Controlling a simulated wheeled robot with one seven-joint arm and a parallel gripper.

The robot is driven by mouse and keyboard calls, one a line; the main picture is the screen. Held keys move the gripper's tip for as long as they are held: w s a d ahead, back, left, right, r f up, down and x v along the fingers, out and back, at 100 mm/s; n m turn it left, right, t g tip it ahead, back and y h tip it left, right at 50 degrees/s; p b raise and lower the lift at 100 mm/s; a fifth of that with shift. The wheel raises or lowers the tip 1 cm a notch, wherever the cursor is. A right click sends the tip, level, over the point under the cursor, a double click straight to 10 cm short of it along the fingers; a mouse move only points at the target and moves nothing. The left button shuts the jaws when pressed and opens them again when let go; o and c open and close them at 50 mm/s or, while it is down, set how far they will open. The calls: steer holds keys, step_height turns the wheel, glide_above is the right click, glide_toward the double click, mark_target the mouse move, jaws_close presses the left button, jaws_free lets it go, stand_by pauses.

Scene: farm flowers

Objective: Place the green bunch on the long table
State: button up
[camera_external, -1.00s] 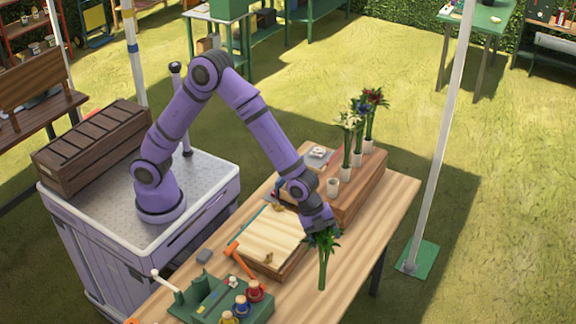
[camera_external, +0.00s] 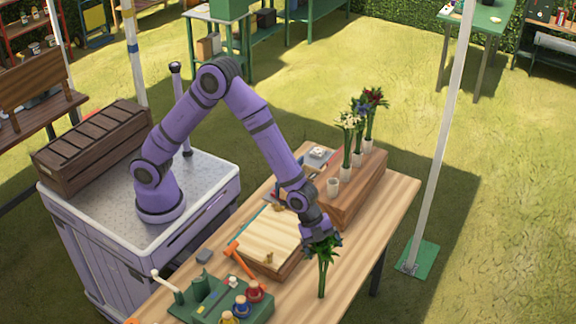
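The green bunch (camera_external: 323,266) has dark leaves at its top and long green stems. It stands nearly upright at the front right part of the long wooden table (camera_external: 345,282). Its stem ends appear at the tabletop, but I cannot tell whether they touch it. My gripper (camera_external: 320,241) points down at the leafy top of the bunch. The leaves and the gripper body hide the fingertips, so whether they are closed on the bunch is not visible.
A raised wooden stand (camera_external: 360,192) at the back holds white cups, several with flowers. A wooden board (camera_external: 262,240) and an orange-handled tool (camera_external: 240,251) lie left of the bunch. A green tray (camera_external: 205,304) with coloured bottles is front left. A white pole (camera_external: 437,170) stands right of the table.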

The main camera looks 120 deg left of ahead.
steer(key=shift+r, duration=0.1)
steer(key=v, duration=1.2)
steer(key=shift+r, duration=0.15)
steer(key=s+d+r+n+y, duration=0.1)
steer(key=s+d+r+n, duration=0.15)
steer(key=s+r, duration=0.5)
steer(key=s+d+r+n+y, duration=0.1)
steer(key=s+d+r+n, duration=0.3)
steer(key=s, duration=0.6)
steer(key=s+r+n+h, duration=0.1)
steer(key=s+r+n, duration=0.2)
steer(key=s, duration=1.8)
steer(key=shift+d+r+g, duration=0.15)
steer(key=shift+g, duration=0.15)
